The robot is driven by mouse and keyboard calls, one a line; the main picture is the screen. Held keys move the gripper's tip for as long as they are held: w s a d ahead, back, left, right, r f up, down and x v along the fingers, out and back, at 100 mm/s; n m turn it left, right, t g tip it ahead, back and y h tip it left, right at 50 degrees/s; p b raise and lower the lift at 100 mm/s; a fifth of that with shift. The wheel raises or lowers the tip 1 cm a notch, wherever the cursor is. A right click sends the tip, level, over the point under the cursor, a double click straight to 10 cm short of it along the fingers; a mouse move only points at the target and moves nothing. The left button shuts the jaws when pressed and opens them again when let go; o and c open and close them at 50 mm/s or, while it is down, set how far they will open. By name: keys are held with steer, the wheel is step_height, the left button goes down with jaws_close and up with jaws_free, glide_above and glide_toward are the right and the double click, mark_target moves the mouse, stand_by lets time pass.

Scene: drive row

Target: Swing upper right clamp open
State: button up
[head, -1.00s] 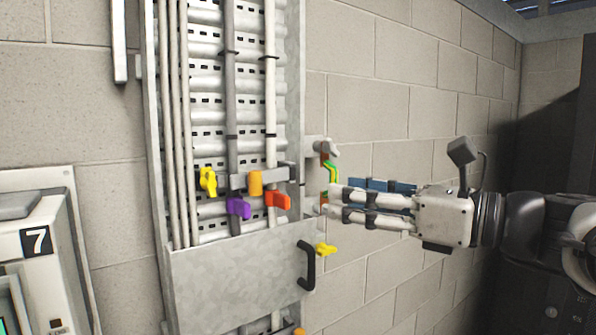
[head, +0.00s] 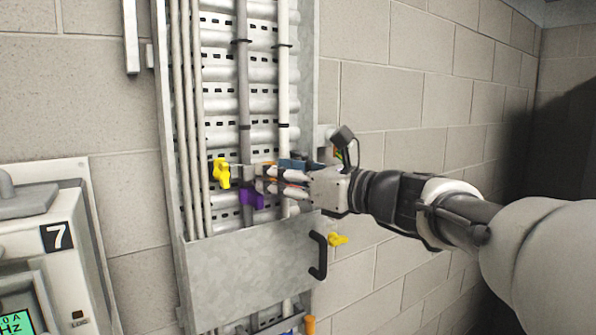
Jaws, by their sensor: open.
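The upper clamp area crosses the cables in the tray. A yellow wing knob (head: 221,173) sits at its left and a purple piece (head: 251,198) hangs just below. Only a sliver of an orange part (head: 268,164) shows behind my fingers. My gripper (head: 262,180) reaches in from the right, its fingers level and open, in front of the right part of the clamp. It hides most of the clamp bar and the red-orange piece. I cannot tell whether the fingers touch anything.
A grey cover plate (head: 250,270) with a black handle (head: 318,256) lies below my gripper. Another yellow knob (head: 338,239) sticks out at the tray's right edge. A cabinet marked 7 (head: 55,237) stands at lower left. Block wall is bare to the right.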

steer(key=shift+w+a, duration=0.2)
steer(key=shift+a, duration=0.1)
steer(key=shift+c, duration=0.2)
jaws_close()
stand_by(0.4)
